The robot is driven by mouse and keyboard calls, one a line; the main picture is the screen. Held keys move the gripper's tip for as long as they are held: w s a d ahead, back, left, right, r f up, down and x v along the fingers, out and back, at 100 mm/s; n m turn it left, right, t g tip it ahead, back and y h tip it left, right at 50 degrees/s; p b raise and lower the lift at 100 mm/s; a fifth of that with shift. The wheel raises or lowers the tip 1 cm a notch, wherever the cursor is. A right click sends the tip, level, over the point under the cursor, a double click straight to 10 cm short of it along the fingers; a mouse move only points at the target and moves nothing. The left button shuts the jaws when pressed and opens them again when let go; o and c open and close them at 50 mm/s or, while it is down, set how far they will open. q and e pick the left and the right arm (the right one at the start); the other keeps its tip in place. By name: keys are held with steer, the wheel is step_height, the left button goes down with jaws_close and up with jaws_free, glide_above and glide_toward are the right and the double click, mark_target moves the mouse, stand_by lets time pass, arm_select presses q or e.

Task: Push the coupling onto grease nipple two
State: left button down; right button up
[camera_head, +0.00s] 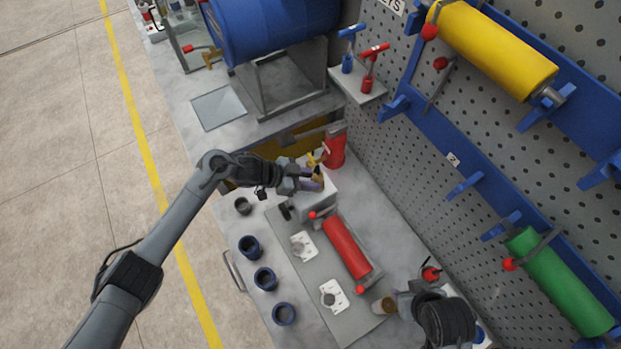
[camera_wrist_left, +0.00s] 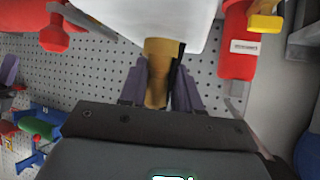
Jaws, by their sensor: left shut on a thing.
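My left gripper (camera_head: 314,182) is shut on a brass-coloured cylinder, which looks like the coupling, at the grey-white block near the back of the bench. In the left wrist view the coupling (camera_wrist_left: 157,78) stands between the two dark purple fingers (camera_wrist_left: 158,88). Its far end meets the underside of a white body (camera_wrist_left: 150,18); whether it touches or only overlaps cannot be told. No grease nipple can be made out; one may be hidden behind the coupling or the gripper. My right arm is at the lower right, its fingers too hidden to read.
A red roller (camera_head: 347,248) lies on the grey mat beside two white bearing plates (camera_head: 303,246). Several dark blue rings (camera_head: 265,279) stand along the bench's left side. A red canister (camera_head: 335,150) stands behind the left gripper. A perforated wall (camera_head: 440,190) bounds the right.

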arm_select(q)
steer(key=shift+r, duration=0.1)
steer(key=shift+r+p, duration=0.1)
steer(key=shift+p, duration=0.25)
steer(key=shift+r+p, duration=0.35)
steer(key=shift+r, duration=0.1)
stand_by(1.4)
steer(key=shift+f+b, duration=0.55)
steer(key=shift+f, duration=0.2)
